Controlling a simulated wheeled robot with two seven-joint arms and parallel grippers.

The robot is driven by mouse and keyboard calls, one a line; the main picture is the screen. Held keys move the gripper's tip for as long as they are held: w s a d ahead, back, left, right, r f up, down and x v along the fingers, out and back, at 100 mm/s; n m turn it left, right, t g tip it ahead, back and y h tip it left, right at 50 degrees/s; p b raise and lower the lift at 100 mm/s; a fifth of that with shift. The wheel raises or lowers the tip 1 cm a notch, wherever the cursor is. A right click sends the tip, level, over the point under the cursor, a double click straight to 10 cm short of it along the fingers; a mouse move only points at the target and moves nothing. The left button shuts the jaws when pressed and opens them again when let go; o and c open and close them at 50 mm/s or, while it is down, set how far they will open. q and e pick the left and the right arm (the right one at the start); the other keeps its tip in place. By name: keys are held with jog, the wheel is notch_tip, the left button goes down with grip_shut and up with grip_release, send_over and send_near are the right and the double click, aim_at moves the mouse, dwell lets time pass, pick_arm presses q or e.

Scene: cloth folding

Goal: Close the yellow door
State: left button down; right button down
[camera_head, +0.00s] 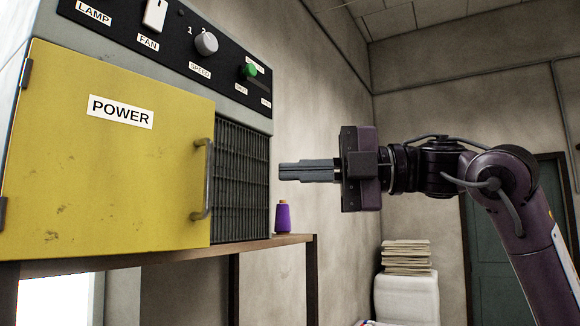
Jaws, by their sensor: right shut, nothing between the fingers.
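The yellow door (105,160) with a "POWER" label is on the front of a control box at the left. Its hinges show on its left edge and a grey bar handle (202,180) is at its right edge. The door looks flush or nearly flush with the box front; I cannot tell whether a small gap remains. My right gripper (280,172) is shut and empty, in the air to the right of the box, pointing left. It is apart from the handle and the door. My left gripper is not in view.
The box's top panel (225,75) has switches, a knob and a green-tipped lever. A dark grille (240,185) is right of the door. Stacked papers (406,257) lie farther back. Air around my right gripper is clear.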

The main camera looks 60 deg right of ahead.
aim_at(195, 181)
jog(key=w+d+p+x, duration=0.1)
jog(key=p+x, duration=0.3)
jog(key=x, duration=0.7)
jog(key=shift+w+d, duration=0.25)
jog(key=shift+d, duration=0.4)
jog(key=w+p, duration=0.1)
jog(key=w+d+p, duration=0.1)
jog(key=w+p, duration=0.1)
jog(key=shift+w+d+r, duration=0.15)
jog(key=shift+w, duration=0.2)
jog(key=shift+w+d, duration=0.15)
